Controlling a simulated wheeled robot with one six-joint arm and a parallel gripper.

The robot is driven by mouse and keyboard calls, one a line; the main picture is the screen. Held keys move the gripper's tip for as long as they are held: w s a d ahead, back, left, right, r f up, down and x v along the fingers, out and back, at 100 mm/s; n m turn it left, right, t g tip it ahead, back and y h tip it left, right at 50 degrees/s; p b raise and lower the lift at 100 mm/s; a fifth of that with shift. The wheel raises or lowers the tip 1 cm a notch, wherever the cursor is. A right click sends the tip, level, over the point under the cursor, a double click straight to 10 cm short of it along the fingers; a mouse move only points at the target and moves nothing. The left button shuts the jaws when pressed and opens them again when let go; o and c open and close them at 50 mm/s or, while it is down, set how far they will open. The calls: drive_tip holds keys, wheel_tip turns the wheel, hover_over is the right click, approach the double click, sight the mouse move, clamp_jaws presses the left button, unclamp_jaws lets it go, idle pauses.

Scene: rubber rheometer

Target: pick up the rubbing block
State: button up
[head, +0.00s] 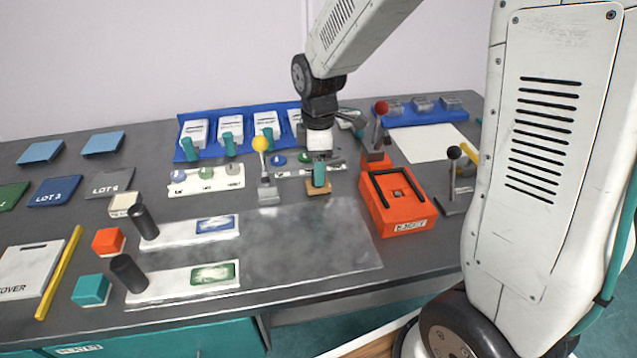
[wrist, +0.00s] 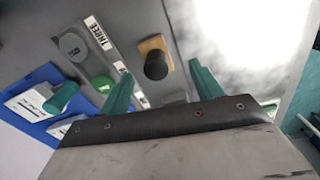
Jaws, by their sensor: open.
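The rubbing block, as I take it, is a small tan wooden block (head: 318,188) with a dark round knob, on the grey bench near the back edge of a pale smeared plate. In the wrist view the tan block (wrist: 154,45) and its knob show beyond and between my two teal fingers. My gripper (head: 320,178) points down over the block, open and empty. In the wrist view my gripper (wrist: 160,70) has its fingers apart, one on each side of the knob's line. In the head view the fingers hide the knob and part of the block.
A yellow-knobbed lever (head: 262,150) stands just left of my gripper. An orange box (head: 395,205) stands close on the right, with a red-knobbed lever (head: 381,115) behind it. A strip with round buttons (head: 290,165) lies behind. The smeared plate (head: 310,240) in front is clear.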

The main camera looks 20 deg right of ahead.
drive_tip(key=f, duration=0.5)
drive_tip(key=shift+w+d+f, duration=0.1)
drive_tip(key=shift+w+f, duration=0.05)
drive_tip(key=shift+w, duration=0.15)
drive_tip(key=shift+c, duration=0.4)
drive_tip(key=c, duration=1.1)
